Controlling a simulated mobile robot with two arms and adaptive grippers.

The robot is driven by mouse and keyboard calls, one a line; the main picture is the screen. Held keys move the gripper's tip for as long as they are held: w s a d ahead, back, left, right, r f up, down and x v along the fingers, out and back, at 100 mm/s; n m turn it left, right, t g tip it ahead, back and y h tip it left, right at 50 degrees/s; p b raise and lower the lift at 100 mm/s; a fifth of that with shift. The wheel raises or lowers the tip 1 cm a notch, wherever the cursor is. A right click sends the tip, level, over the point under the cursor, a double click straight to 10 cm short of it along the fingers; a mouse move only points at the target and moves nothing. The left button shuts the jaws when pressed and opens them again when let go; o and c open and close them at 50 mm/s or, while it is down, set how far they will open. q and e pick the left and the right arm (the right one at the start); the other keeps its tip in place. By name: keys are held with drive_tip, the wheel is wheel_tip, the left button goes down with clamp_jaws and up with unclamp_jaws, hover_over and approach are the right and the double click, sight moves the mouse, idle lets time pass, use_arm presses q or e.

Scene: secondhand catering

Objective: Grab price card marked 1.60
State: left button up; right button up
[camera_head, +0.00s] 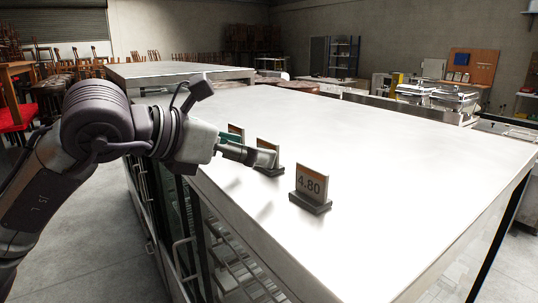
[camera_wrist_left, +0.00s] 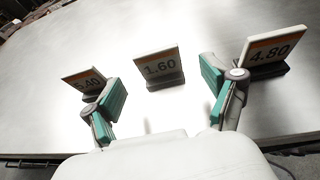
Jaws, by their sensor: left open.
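The price card marked 1.60 (camera_wrist_left: 160,68) stands upright in a dark base on the white counter top, between and beyond the open fingers of my left gripper (camera_wrist_left: 168,92) in the left wrist view. Nothing is between the fingers. In the head view the 1.60 card (camera_head: 268,155) is partly hidden by my left gripper (camera_head: 252,151), and its number cannot be read there. The card marked 4.80 (camera_head: 311,182) stands to its right. A third card (camera_wrist_left: 85,82), seemingly 5.40, stands to its left, partly behind a finger.
The white counter top (camera_head: 400,150) is otherwise clear. Its front edge lies under my left arm, with glass-fronted shelving below. Another counter (camera_head: 170,72) stands behind at the left. Metal chafing dishes (camera_head: 455,98) stand far back at the right.

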use_arm(q)
drive_tip(key=p+x, duration=0.3)
drive_tip(key=x, duration=0.1)
drive_tip(key=shift+w+r, duration=0.1)
drive_tip(key=shift+w+d+f, duration=0.2)
drive_tip(key=shift+d, duration=0.1)
drive_tip(key=shift+s+a, duration=0.1)
drive_tip(key=shift+a, duration=0.05)
drive_tip(key=c, duration=1.3)
